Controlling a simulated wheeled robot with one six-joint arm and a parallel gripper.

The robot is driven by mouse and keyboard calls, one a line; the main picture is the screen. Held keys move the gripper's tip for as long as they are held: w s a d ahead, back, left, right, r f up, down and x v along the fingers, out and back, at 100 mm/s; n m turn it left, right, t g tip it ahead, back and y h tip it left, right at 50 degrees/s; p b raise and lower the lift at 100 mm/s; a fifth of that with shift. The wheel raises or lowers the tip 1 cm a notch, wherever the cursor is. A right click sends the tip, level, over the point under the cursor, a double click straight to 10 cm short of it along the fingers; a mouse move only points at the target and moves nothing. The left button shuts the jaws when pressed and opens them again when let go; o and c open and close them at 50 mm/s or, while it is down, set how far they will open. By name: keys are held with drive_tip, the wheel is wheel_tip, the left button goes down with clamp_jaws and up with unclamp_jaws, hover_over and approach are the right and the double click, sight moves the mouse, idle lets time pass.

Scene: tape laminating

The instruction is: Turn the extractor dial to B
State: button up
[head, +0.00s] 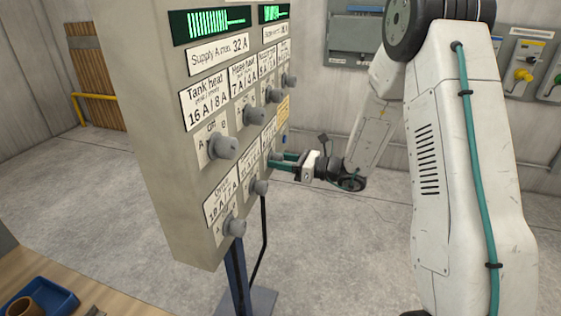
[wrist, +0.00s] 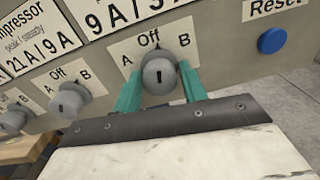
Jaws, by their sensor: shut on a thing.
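A grey dial (wrist: 158,76) shows in the wrist view on a plate marked A, Off and B, under a label reading 9A/3A. The label's name is cut off. The dial's dark mark looks upright, toward Off. My gripper (wrist: 160,70) has its two green fingers on either side of the dial, shut on it. In the head view my gripper (head: 281,159) reaches the panel's lower row at its far right end, and the dial there is mostly hidden by the fingers.
The grey control panel (head: 150,130) carries several other dials. The compressor dial (wrist: 69,103) is left of the held one, and a blue Reset button (wrist: 271,40) is to its right. A blue tray (head: 62,299) lies on the wooden bench at lower left.

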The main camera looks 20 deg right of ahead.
drive_tip(key=m, duration=0.5)
drive_tip(key=shift+r+m, duration=0.1)
drive_tip(key=shift+m, duration=0.2)
idle(0.5)
drive_tip(key=o, duration=0.8)
drive_tip(key=v, duration=0.8)
